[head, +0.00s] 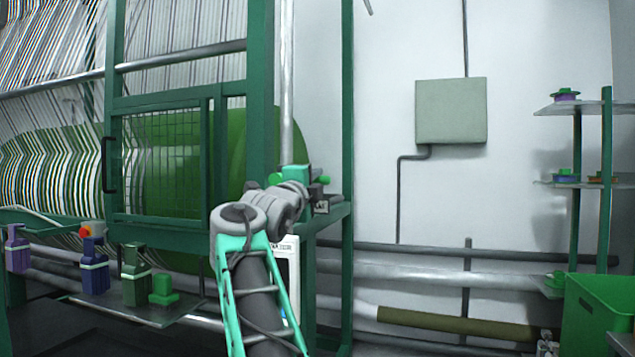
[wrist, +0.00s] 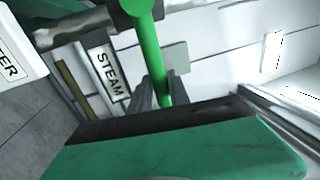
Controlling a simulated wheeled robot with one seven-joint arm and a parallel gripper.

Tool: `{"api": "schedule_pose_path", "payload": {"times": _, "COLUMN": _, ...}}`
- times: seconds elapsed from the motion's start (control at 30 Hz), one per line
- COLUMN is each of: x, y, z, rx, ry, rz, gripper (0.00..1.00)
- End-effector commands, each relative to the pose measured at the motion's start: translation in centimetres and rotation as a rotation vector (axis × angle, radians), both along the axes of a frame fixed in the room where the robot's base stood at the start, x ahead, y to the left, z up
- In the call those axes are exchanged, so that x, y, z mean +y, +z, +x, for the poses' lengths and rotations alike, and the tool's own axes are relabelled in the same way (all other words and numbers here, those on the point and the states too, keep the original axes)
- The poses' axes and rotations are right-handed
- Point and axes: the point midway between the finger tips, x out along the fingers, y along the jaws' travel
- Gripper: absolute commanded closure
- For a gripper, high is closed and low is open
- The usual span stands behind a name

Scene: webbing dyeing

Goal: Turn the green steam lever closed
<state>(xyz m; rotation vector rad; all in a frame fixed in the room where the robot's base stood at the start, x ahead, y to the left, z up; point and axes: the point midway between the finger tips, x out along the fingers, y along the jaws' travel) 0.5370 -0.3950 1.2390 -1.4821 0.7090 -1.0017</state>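The green steam lever (wrist: 152,55) runs down the middle of the wrist view from a round green hub at the top. A white STEAM label (wrist: 107,72) is beside it on the left. My gripper (wrist: 164,92) has its two dark fingers close together, one on each side of the lever's lower end, and appears shut on it. The teal gripper body hides the fingertips' lower part. In the head view my gripper (head: 314,187) is at the green frame's right post, by a small green knob end (head: 324,180) of the lever. The lever's exact angle is hard to tell there.
A green machine frame (head: 262,90) with a mesh door stands on the left. Bottles (head: 95,265) sit on a low shelf in front of it. Pipes (head: 430,275) run along the wall at right. A grey box (head: 450,112) hangs there. A green bin (head: 592,310) stands far right.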

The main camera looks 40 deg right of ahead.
Motion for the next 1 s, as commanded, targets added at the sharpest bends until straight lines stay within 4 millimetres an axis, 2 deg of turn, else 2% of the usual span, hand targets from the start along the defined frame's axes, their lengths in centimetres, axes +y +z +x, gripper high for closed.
{"api": "schedule_pose_path", "payload": {"times": 0.03, "x": -0.1, "y": -0.3, "z": 0.1, "rx": 0.004, "ry": -0.001, "rz": 0.002, "gripper": 0.75}}
{"api": "schedule_pose_path", "payload": {"times": 0.23, "x": -0.1, "y": -0.2, "z": 0.0, "rx": 0.003, "ry": -0.002, "rz": 0.000, "gripper": 0.59}}
{"api": "schedule_pose_path", "payload": {"times": 0.5, "x": 0.1, "y": -0.1, "z": -0.1, "rx": 0.003, "ry": -0.001, "rz": -0.001, "gripper": 0.59}}
{"api": "schedule_pose_path", "payload": {"times": 0.57, "x": 0.7, "y": -0.2, "z": -0.4, "rx": 0.002, "ry": 0.002, "rz": -0.002, "gripper": 0.59}}
{"api": "schedule_pose_path", "payload": {"times": 0.83, "x": 5.4, "y": -1.4, "z": -2.7, "rx": 0.002, "ry": 0.004, "rz": -0.001, "gripper": 0.59}}
{"api": "schedule_pose_path", "payload": {"times": 1.0, "x": 6.7, "y": -1.7, "z": -3.5, "rx": 0.004, "ry": -0.001, "rz": -0.001, "gripper": 0.59}}
